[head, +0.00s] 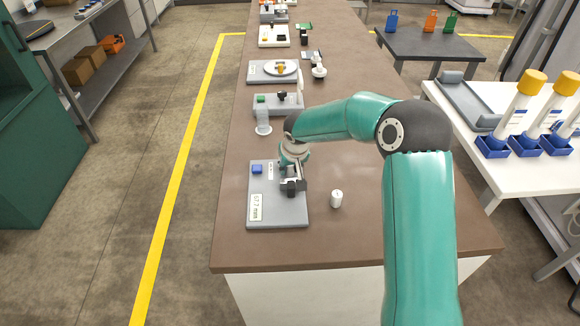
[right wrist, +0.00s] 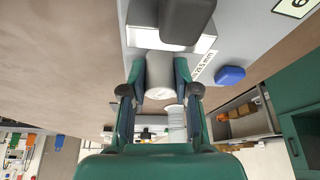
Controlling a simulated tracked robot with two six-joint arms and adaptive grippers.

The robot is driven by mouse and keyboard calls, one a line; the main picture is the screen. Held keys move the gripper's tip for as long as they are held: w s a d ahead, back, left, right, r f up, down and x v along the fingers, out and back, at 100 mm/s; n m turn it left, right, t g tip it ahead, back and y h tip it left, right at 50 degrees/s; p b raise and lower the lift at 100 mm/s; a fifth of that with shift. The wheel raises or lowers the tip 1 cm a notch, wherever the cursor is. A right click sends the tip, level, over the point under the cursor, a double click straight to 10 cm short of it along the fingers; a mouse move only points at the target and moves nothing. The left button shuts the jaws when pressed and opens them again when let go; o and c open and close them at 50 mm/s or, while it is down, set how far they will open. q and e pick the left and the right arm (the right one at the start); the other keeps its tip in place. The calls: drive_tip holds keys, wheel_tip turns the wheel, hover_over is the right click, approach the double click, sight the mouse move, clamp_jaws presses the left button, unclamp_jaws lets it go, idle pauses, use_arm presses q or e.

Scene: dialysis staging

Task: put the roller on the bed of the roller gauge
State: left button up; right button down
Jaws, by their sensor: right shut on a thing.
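The roller gauge (head: 280,215) is a grey plate near the front of the brown bench. It carries a blue block, white labels, and a dark block above a pale metal part. My right gripper (right wrist: 160,92) is over the gauge and shut on the roller (right wrist: 159,75), a pale grey-white cylinder. In the right wrist view the roller sits between both fingers, close to the metal part (right wrist: 198,45) and the dark block (right wrist: 187,18). I cannot tell whether it touches the bed. In the head view the gripper hides the roller. My left gripper is not in view.
A small white cylinder (head: 337,198) stands on the bench right of the gauge. A clear cup (head: 263,122) and other grey devices (head: 278,104) stand farther back. The bench (head: 345,240) is clear at the front right.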

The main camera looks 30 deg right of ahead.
drive_tip(key=c, duration=1.3)
unclamp_jaws()
drive_tip(key=shift+f, duration=0.15)
drive_tip(key=o, duration=0.4)
drive_tip(key=shift+o, duration=0.2)
drive_tip(key=shift+r, duration=0.2)
drive_tip(key=v, duration=1.2)
drive_tip(key=shift+b, duration=0.3)
drive_tip(key=shift+w, duration=0.1)
